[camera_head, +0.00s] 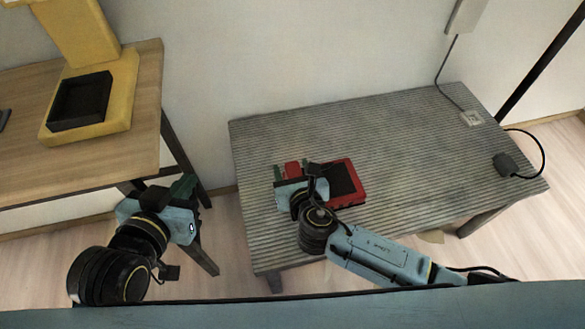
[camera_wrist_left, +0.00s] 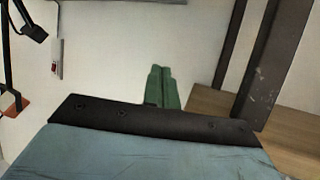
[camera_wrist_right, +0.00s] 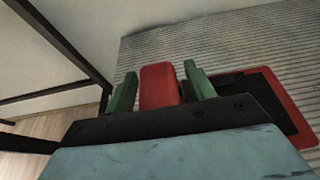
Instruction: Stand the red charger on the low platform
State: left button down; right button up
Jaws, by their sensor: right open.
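The red block, which looks like the red charger (camera_head: 292,168), is on the grey ribbed table. It stands between the green fingers of my right gripper (camera_wrist_right: 157,92), which is open around it. A flat red-rimmed black piece (camera_head: 343,183), perhaps the low platform, lies just right of it. The right wrist view shows its rim (camera_wrist_right: 292,108); my gripper hides part of it. The charger's lower part is hidden by the gripper body in the right wrist view (camera_wrist_right: 160,85). My left gripper (camera_head: 184,187) is shut and empty, between the two tables; its green fingers meet in its wrist view (camera_wrist_left: 164,88).
The grey ribbed table (camera_head: 400,130) has free room behind and right. A socket (camera_head: 471,118) and a dark plug (camera_head: 505,165) with cable are at its right end. A wooden desk (camera_head: 125,140) at left bears a yellow stand (camera_head: 122,80) with a black tray (camera_head: 80,101).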

jog(key=shift+r, duration=0.15)
jog(key=p+v, duration=0.3)
jog(key=v, duration=0.3)
jog(key=shift+s+d+r, duration=0.15)
jog(key=shift+s, duration=0.25)
pick_arm(q)
jog(key=s+a+f+g+y+p, duration=0.1)
jog(key=s+a+f+g+y, duration=0.2)
jog(key=s+a+f+g, duration=0.3)
jog(key=s+f+g, duration=0.3)
jog(key=s+f, duration=0.2)
jog(key=shift+f+n+p, duration=0.25)
jog(key=shift+n+p, duration=0.05)
jog(key=shift+p, duration=0.1)
pick_arm(e)
jog(key=s+d+n+g+h, duration=0.1)
jog(key=s+d+n+g, duration=0.4)
jog(key=n, duration=1.3)
jog(key=s+d+n+g+h, duration=0.1)
jog(key=s+d+n+g, duration=0.4)
jog(key=s+d+n, duration=0.6)
jog(key=d+n, duration=0.3)
jog(key=n, duration=0.3)
jog(key=shift+n+g+h, duration=0.3)
jog(key=shift+n, duration=0.1)
jog(key=shift+s+r, duration=0.1)
